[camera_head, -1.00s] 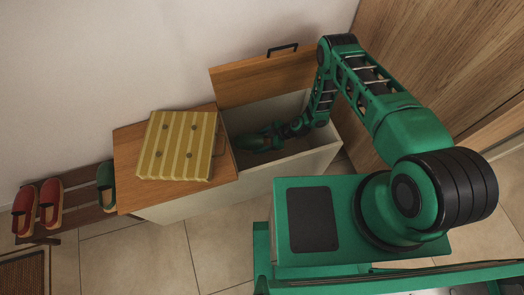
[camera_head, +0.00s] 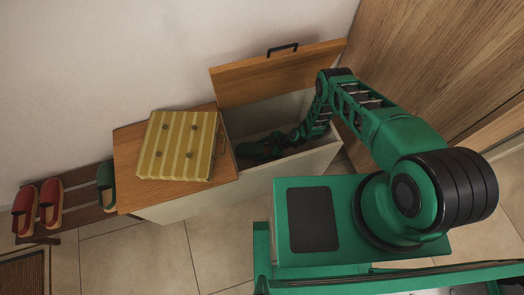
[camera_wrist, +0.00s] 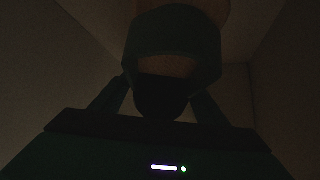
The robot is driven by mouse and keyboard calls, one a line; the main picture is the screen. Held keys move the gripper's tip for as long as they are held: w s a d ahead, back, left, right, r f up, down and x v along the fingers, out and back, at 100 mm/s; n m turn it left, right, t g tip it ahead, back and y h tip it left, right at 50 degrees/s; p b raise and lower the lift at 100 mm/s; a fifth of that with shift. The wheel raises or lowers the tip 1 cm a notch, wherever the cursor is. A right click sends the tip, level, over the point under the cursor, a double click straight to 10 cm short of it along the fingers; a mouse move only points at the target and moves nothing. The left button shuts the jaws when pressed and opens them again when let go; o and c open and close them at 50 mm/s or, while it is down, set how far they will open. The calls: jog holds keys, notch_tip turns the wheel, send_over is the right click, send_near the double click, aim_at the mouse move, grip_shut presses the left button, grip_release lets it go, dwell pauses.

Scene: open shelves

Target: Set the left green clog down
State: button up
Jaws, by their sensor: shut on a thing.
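My gripper (camera_head: 276,146) is down inside the open compartment of the bench (camera_head: 292,166). In the dark wrist view, my gripper (camera_wrist: 160,103) is shut on a dark green clog (camera_wrist: 176,42), with a finger on each side. The clog has a broad curved upper and a paler brownish inside. Its underside is hidden, and I cannot tell whether it touches the compartment floor. Another green clog (camera_head: 106,174) stands on the low wooden rack (camera_head: 83,198) at the left, partly hidden by the bench.
The bench's wooden lid (camera_head: 262,78) stands open against the wall. A yellow striped cushion (camera_head: 176,146) lies on the closed left part of the bench. Red slippers (camera_head: 50,200) stand on the rack. The compartment walls surround my gripper closely.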

jog(key=shift+f, duration=0.6)
jog(key=o, duration=1.4)
jog(key=shift+r, duration=0.65)
jog(key=v, duration=1.2)
jog(key=shift+s, duration=0.1)
